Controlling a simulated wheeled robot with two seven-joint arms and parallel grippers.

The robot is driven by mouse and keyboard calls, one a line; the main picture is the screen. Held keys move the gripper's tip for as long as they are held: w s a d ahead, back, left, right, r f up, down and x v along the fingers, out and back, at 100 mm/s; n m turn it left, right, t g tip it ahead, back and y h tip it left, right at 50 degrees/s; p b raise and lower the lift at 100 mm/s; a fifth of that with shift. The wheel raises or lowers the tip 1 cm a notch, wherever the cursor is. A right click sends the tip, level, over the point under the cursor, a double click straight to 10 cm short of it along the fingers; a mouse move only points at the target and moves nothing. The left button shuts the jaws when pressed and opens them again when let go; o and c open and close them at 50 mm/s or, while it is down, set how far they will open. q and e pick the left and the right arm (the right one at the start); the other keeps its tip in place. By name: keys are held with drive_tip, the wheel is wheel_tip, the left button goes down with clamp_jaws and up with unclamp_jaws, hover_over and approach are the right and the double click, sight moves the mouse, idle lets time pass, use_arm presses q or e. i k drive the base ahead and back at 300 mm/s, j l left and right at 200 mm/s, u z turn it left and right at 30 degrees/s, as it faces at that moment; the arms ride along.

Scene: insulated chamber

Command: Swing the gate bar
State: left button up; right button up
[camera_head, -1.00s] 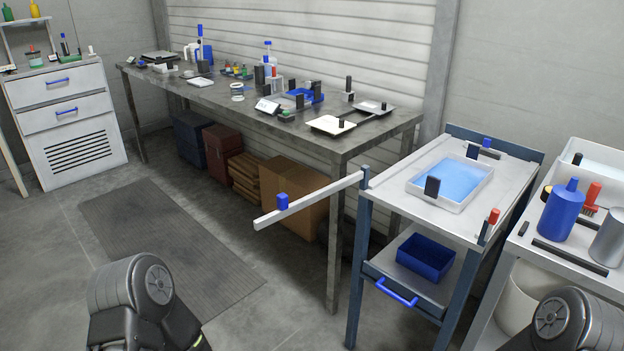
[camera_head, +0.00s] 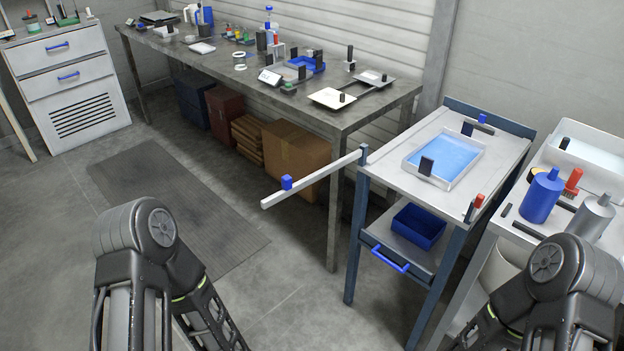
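The gate bar (camera_head: 325,175) is a long white bar with a blue block handle (camera_head: 286,183) standing near its free end. Its other end meets a dark post (camera_head: 364,154) at the left corner of the white cart (camera_head: 389,172). The bar sticks out to the left of the cart, over the floor. My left arm shows at the lower left and my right arm at the lower right, both well apart from the bar. Neither gripper is inside the picture.
On the cart is a tray of blue liquid (camera_head: 445,160), with a blue bin (camera_head: 418,226) on the shelf below. A long grey workbench (camera_head: 377,110) runs behind. A side table (camera_head: 549,218) with bottles stands at right. Floor with a dark mat (camera_head: 180,210) is free before the bar.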

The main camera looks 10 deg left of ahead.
sight(289, 188)
drive_tip(key=k, duration=0.6)
drive_tip(key=z, duration=1.65)
drive_tip(key=j+z, duration=0.1)
drive_tip(key=j, duration=4.1)
drive_tip(key=i, duration=0.05)
